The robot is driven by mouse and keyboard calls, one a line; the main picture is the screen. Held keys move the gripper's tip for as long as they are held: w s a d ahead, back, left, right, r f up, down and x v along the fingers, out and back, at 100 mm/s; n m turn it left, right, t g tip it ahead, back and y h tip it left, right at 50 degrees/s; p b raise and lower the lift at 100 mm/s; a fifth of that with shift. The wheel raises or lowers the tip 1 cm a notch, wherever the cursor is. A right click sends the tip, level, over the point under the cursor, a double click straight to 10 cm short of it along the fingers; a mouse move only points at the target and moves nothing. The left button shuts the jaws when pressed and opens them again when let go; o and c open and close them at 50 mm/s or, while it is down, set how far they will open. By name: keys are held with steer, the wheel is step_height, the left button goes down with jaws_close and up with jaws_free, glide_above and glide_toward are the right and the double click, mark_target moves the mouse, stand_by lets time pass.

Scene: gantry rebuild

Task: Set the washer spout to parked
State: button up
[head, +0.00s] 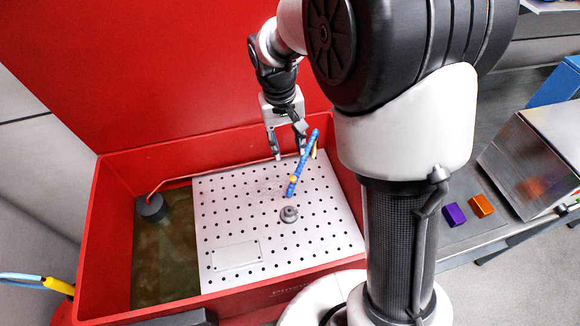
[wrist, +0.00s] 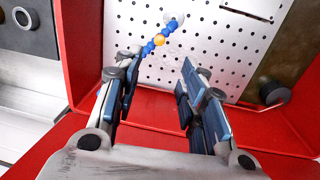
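The washer spout (head: 304,162) is a blue segmented hose with a yellow-orange segment near its lower end. In the head view it slants over the perforated grey plate (head: 231,215), with a yellow tip beside its upper end. The spout (wrist: 151,47) also shows in the wrist view, running from a pale round fitting (wrist: 174,19) to behind the finger on the left, which hides its other end. My gripper (head: 290,154) is open, its fingers beside the spout's upper end in the head view. In the wrist view my gripper (wrist: 158,76) has nothing visibly held; contact with the spout cannot be told.
The red basin (head: 113,240) has raised walls and a tall red back panel (head: 190,70). A round grey fitting (head: 289,214) stands on the plate. A dark cylinder (head: 151,208) with a thin pipe is at left. Purple (head: 454,215) and orange blocks (head: 481,206) lie at right.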

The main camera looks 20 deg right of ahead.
mark_target(293, 178)
steer(key=f+b, duration=0.1)
steer(key=f, duration=0.3)
steer(key=d+f+b, duration=0.1)
steer(key=f, duration=0.4)
steer(key=f+b, duration=0.2)
steer(key=f, duration=0.3)
steer(key=shift+d, duration=0.2)
jaws_close()
